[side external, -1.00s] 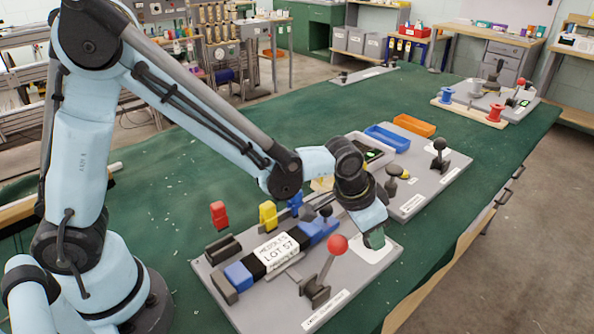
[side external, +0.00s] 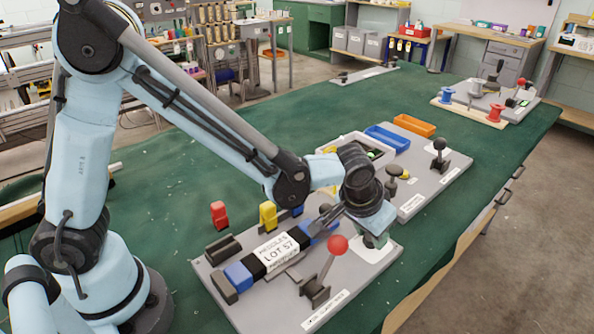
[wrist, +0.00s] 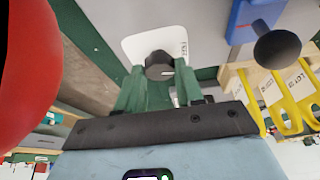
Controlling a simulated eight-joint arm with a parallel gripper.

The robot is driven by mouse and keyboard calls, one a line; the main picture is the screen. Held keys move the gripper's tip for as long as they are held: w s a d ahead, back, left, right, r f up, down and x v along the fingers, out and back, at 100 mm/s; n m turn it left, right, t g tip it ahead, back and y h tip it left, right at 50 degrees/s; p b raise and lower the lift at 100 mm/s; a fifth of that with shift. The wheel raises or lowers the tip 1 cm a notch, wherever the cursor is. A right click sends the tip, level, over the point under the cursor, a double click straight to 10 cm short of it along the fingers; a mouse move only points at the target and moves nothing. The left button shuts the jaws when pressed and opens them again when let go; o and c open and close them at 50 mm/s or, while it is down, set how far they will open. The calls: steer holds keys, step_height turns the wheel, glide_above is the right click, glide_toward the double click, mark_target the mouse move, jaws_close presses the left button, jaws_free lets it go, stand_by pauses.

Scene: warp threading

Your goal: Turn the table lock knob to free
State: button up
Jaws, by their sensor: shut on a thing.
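The dark round table lock knob (wrist: 158,64) stands on a white plate (wrist: 140,44) with small lettering that is too small to read. A light pointer mark shows at its right side. My gripper (wrist: 160,85) has its green fingers on either side of the knob, shut on it. In the side view my gripper (side external: 377,242) points down at the white plate (side external: 376,257) on the right end of the near grey board (side external: 250,318). The fingers and wrist hide the knob there.
A red-ball lever (side external: 338,245) stands close left of my gripper and fills the left edge of the wrist view (wrist: 25,75). A "LOT 57" block (side external: 278,252) lies on the same board. A second board (side external: 440,185) with black knobs stands behind.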

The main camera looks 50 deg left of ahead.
steer(key=o, duration=1)
steer(key=shift+o, duration=0.2)
steer(key=v, duration=1.2)
